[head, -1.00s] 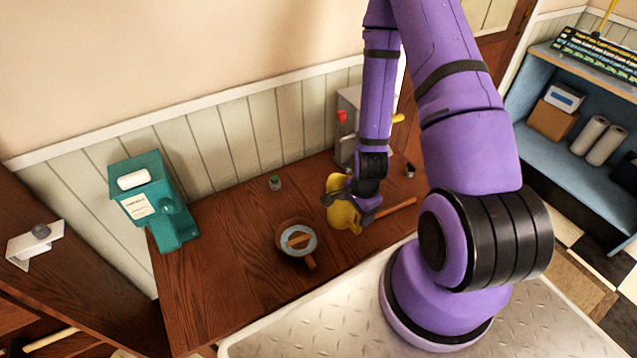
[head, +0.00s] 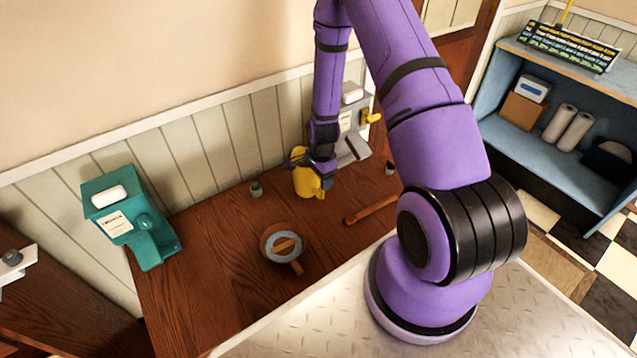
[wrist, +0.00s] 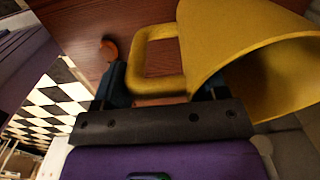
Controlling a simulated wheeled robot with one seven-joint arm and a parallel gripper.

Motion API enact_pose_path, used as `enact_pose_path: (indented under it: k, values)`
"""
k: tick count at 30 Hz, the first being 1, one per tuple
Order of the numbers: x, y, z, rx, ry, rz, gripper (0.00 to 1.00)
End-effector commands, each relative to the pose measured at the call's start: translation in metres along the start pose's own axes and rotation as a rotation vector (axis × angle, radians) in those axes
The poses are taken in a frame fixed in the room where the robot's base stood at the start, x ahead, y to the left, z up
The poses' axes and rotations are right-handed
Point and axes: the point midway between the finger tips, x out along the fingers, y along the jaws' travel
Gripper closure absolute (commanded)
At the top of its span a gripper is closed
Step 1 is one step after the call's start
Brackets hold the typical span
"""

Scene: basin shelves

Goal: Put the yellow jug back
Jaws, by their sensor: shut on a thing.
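The yellow jug (head: 305,183) is in my gripper (head: 316,163) over the wooden counter, near the wall in the head view. The jug looks roughly upright there; I cannot tell whether its base touches the counter. In the wrist view the jug (wrist: 235,40) fills the upper right, its open mouth to the right. Its handle (wrist: 143,55) lies between the fingers of my gripper (wrist: 165,92), which is shut on it. My wrist hides part of the jug's top in the head view.
A teal dispenser (head: 130,222) stands at the counter's left. A grey-white dispenser with a yellow tap (head: 370,117) is behind, right. Blue shelves (head: 560,150) stand far right.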

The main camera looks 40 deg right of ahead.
Motion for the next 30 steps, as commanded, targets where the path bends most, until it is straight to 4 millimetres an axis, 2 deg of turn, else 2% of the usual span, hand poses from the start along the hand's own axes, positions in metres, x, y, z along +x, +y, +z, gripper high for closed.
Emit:
enact_pose_path:
  k: [4, 12, 24, 25, 27, 30]
  values:
    - [0.001, -0.010, -0.003, -0.001, 0.001, -0.002, 0.84]
    - [0.034, -0.007, -0.004, -0.001, 0.000, 0.001, 0.84]
    - [0.038, -0.007, -0.004, -0.001, 0.000, 0.000, 0.84]
    - [0.038, -0.007, -0.004, -0.001, 0.000, 0.000, 0.27]
    - [0.038, -0.007, -0.004, -0.001, 0.000, 0.000, 0.11]
    - [0.038, -0.007, -0.004, 0.000, 0.000, 0.000, 0.08]
